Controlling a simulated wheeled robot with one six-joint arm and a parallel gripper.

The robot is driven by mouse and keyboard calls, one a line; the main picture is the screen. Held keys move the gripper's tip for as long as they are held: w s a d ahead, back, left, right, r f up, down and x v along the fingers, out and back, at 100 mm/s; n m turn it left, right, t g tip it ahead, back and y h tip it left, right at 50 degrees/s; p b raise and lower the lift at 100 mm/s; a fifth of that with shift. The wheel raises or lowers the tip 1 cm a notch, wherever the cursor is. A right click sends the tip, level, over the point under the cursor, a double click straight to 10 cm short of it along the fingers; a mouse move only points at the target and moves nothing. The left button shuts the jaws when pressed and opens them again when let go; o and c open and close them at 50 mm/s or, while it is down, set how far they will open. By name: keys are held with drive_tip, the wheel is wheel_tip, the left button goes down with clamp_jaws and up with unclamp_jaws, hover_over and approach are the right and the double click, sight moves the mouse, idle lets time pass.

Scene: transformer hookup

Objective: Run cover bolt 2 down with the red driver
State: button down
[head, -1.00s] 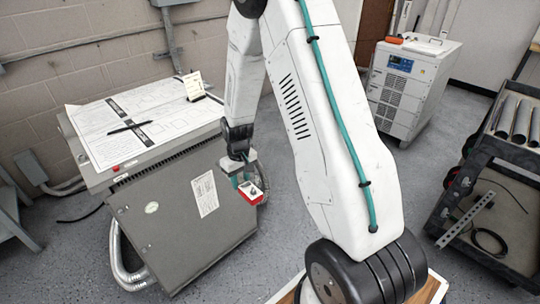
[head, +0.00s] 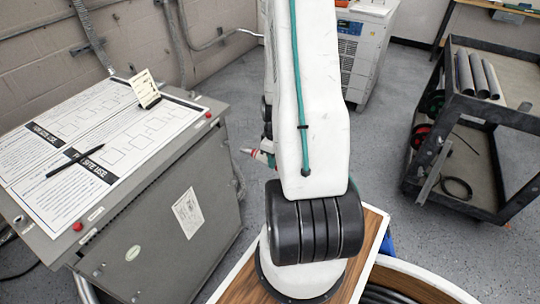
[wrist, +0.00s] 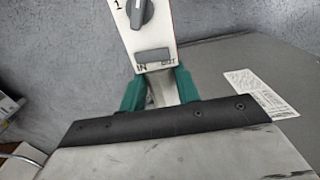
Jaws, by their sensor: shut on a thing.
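My gripper (wrist: 160,88) is shut on a red-sided box with a white face (wrist: 150,32) and a grey knob; I cannot tell whether it is the red driver. In the head view my gripper is mostly hidden behind my arm, with a little of it (head: 262,156) showing to the right of the grey cabinet (head: 160,235). The held box is clear of the cabinet in the wrist view. The cabinet's flat top carries printed sheets (head: 30,185) and two red round caps (head: 77,226) near its front edge. Cover bolt 2 cannot be made out.
A dark cart (head: 490,165) with grey tubes (head: 480,75) stands at right. A white unit (head: 362,45) stands at the back. Grey floor (head: 375,140) lies open between.

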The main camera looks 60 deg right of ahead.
drive_tip(key=shift+w, duration=0.1)
drive_tip(key=shift+w+a, duration=0.15)
drive_tip(key=shift+w, duration=1.05)
drive_tip(key=shift+w+a, duration=0.1)
drive_tip(key=shift+w, duration=1.1)
